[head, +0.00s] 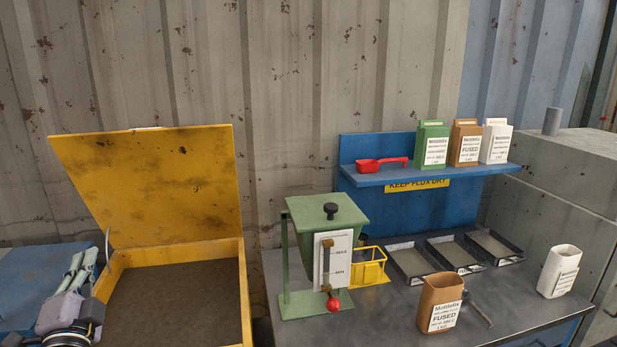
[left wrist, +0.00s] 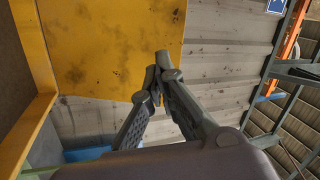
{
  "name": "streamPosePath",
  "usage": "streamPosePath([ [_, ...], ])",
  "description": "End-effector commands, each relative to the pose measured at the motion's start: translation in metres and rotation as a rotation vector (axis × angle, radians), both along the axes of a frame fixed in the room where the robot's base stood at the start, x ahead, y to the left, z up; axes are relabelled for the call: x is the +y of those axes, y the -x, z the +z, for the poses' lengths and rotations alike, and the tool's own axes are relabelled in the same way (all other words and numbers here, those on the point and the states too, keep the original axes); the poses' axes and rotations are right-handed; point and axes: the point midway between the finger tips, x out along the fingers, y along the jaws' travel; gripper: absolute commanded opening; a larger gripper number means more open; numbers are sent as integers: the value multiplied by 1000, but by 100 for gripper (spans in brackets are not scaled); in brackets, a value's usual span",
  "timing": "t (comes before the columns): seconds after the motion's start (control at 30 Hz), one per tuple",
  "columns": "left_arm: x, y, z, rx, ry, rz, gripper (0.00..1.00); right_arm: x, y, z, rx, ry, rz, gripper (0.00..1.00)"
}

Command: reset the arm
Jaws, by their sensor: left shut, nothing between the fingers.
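My left gripper (head: 76,272) is at the lower left of the head view, beside the left edge of an open yellow box (head: 245,290). Its fingers point up and it holds nothing. In the left wrist view the fingertips (left wrist: 160,62) meet, with the yellow lid (left wrist: 110,45) and the corrugated wall behind them. The box's lid (head: 150,185) stands raised and tilted back in the head view. The right gripper is not in view.
A grey table (head: 390,320) at the right bears a green hopper (head: 305,250), a yellow basket (head: 370,265), black trays (head: 452,253), a brown bag (head: 440,300) and a white bag (head: 558,270). A blue shelf (head: 385,178) behind holds a red scoop (head: 368,165) and three packets.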

Motion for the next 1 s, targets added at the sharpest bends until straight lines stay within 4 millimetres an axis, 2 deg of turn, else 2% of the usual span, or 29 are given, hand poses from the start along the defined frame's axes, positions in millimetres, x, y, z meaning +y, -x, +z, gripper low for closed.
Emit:
streamPosePath([
  [0.03,-4,3,-19,39,57,-4,0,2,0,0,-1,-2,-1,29],
  [0.17,-13,15,-70,150,221,-1,0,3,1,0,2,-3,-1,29],
  [0.27,-26,32,-122,268,380,10,0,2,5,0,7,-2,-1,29],
  [0.37,-49,64,-183,427,575,35,0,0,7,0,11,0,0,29],
  [0.4,-60,79,-208,496,654,49,0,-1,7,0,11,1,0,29],
  [0.53,-98,136,-271,707,877,108,0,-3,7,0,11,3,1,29],
  [0.6,-116,165,-293,804,968,140,0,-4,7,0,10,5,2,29],
  [0.7,-140,202,-316,925,1072,183,0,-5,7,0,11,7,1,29],
  [0.8,-161,237,-331,1033,1155,224,0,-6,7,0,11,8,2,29],
  [0.97,-191,290,-345,1192,1265,287,0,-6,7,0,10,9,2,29],
  [1.0,-192,289,-354,1201,1269,295,0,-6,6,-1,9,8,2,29],
])
